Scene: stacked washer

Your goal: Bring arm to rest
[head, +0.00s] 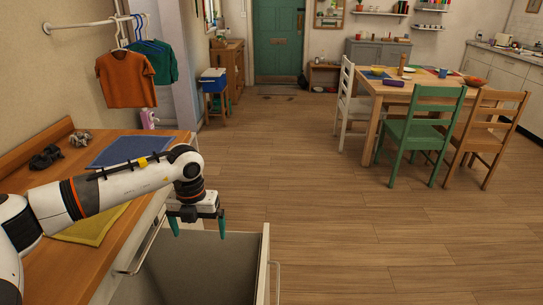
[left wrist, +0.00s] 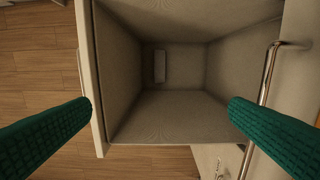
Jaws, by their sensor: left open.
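My left gripper (head: 197,226) has two green fingers that point down, spread apart with nothing between them. It hangs over an open pull-out drawer (head: 262,268) below the counter. In the left wrist view the two fingers (left wrist: 160,112) frame the deep grey inside of the drawer (left wrist: 175,118), which looks empty except for a small pale rectangular patch on its far wall. My left arm reaches from the left across the wooden counter. My right gripper is not in view.
The wooden counter (head: 40,200) holds a blue cloth (head: 128,150), a yellow cloth (head: 95,226) and small dark items. Shirts (head: 126,77) hang on a rail. A dining table (head: 405,90) with a green chair (head: 420,130) stands at right. The wooden floor between is clear.

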